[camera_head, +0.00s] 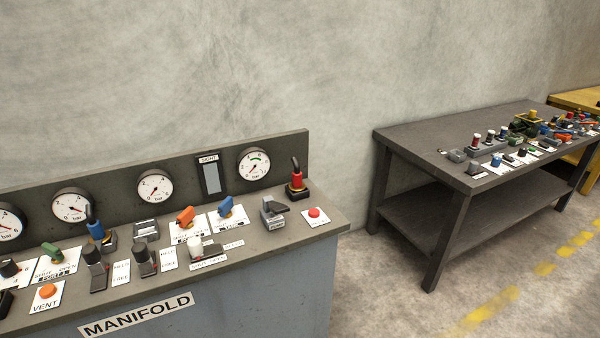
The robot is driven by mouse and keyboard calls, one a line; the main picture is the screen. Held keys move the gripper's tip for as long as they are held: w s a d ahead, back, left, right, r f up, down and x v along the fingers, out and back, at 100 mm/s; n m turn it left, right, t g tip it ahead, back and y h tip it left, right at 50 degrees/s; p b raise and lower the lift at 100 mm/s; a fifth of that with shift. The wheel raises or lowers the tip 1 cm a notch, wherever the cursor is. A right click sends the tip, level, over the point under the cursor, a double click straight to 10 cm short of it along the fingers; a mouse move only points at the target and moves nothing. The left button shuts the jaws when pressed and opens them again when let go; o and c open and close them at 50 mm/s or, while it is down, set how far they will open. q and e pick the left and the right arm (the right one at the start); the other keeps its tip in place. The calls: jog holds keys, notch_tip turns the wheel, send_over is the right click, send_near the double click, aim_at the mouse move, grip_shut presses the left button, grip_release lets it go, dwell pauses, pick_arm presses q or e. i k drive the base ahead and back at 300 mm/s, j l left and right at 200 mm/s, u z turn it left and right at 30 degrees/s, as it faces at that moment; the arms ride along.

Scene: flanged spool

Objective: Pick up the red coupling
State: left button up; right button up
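A red coupling (297,181) stands upright at the right end of the manifold bench (262,238), in front of the back panel. It has a black base under it and a dark piece sticking up from its top. Nothing is touching it from outside. A similar blue piece (96,231) stands further left on the same bench. Neither of my grippers is in view.
Gauges (155,186) line the back panel. A grey clamp-like part (272,213) and a red button (315,212) sit near the coupling. Orange (186,216) and blue valve handles (226,207) stand to its left. A dark table (415,134) with several small parts stands right, across open floor.

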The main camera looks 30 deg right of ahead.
aim_at(298, 185)
jog(key=i+l, duration=0.45)
jog(key=l, duration=0.15)
jog(key=i+l, duration=0.5)
jog(key=l+u, duration=0.05)
